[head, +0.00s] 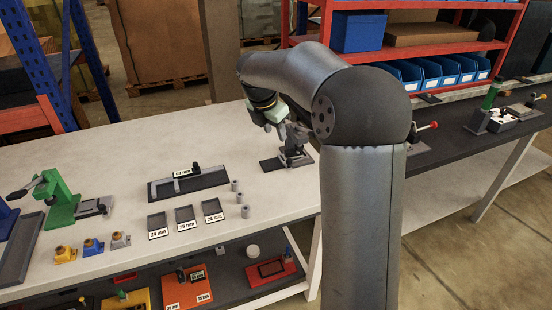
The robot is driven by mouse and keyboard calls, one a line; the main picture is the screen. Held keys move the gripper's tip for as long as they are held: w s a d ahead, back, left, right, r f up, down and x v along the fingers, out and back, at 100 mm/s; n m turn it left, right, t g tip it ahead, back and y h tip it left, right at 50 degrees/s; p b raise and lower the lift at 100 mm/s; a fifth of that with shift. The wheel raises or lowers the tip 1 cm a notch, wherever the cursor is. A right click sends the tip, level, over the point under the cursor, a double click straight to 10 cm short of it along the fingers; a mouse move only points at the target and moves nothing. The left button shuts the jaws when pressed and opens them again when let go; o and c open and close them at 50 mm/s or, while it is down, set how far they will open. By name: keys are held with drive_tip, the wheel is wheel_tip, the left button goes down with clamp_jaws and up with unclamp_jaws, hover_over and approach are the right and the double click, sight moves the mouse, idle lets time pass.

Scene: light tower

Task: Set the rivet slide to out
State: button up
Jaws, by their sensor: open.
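My gripper (276,122) is in the middle of the head view, beside and above a small grey fixture (292,150) on a black base plate. My arm partly covers this area, and the fingertips are small and hard to make out. I see nothing held in the gripper. I cannot tell for sure which part is the rivet slide. A green press (63,203) with a grey slide-like block (93,207) stands at the left. A dark tray (213,180) with a black knob (195,168) and a label lies near the table's middle.
Three small labelled trays (185,213) and several grey cylinders (243,197) lie in front of the dark tray. Small yellow, blue and grey blocks (93,246) stand at the front left. The white table (130,150) is clear at the back left.

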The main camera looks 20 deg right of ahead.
drive_tip(key=w+d+f+n, duration=0.1)
drive_tip(key=w+d+n, duration=0.1)
drive_tip(key=w, duration=0.1)
approach(289, 160)
drive_tip(key=x, duration=0.8)
drive_tip(key=shift+w+d+f, duration=0.1)
drive_tip(key=shift+f, duration=0.15)
clamp_jaws()
